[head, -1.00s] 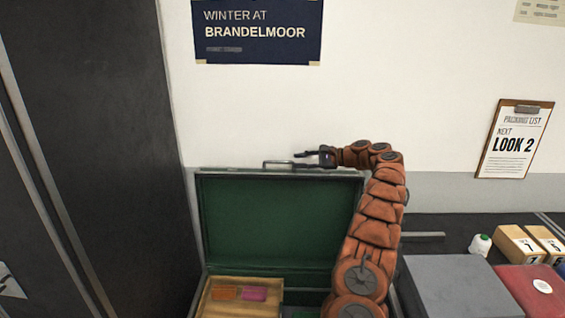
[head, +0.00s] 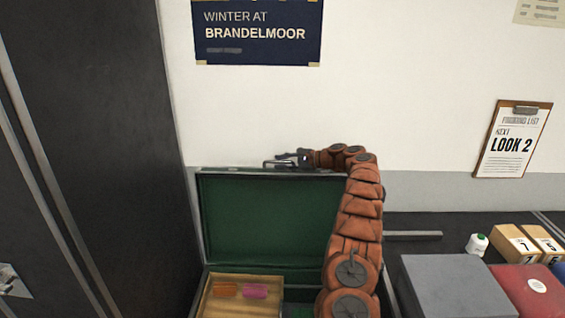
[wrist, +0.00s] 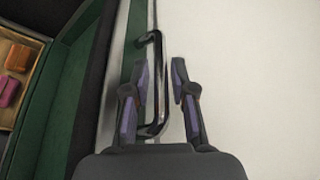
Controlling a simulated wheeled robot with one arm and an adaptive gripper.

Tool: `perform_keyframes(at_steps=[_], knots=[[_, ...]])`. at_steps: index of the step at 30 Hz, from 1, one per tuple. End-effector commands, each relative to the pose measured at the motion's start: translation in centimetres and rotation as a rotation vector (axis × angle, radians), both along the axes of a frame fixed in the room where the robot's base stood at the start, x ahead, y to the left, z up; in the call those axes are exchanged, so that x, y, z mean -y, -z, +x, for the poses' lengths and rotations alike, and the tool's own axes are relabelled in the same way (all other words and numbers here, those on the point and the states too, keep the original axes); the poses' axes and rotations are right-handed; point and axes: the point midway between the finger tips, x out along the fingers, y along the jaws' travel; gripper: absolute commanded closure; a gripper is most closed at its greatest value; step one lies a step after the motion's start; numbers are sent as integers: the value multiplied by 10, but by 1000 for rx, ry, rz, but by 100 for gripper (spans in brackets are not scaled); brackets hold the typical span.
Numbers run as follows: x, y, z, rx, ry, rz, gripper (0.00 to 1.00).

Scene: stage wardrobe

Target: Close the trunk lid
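The trunk lid (head: 270,220) stands open and upright, its green lining facing me. A metal handle (head: 272,163) sticks up from the lid's top edge and also shows in the wrist view (wrist: 158,60). My gripper (head: 284,160) is at the top edge of the lid, by the handle. In the wrist view my gripper (wrist: 158,82) is open, its two fingers on either side of the handle's bar. Whether a finger touches the bar I cannot tell. Part of the trunk's inside is hidden behind my arm.
A wooden tray (head: 208,304) with an orange and a pink block lies inside the trunk. A dark cabinet (head: 90,120) stands close on the left, a white wall (head: 420,100) behind. A grey box (head: 455,285), a red box (head: 530,288) and numbered blocks (head: 515,243) are on the right.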

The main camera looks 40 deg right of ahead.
Motion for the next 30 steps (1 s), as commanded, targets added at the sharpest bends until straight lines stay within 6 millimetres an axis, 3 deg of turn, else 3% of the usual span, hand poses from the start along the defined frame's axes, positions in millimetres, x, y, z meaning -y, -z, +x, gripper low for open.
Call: perform_keyframes(at_steps=[2,9,30], knots=[[0,0,0,0,0,0,77],[0,0,0,0,0,0,100],[-1,1,-1,1,0,-1,100]])
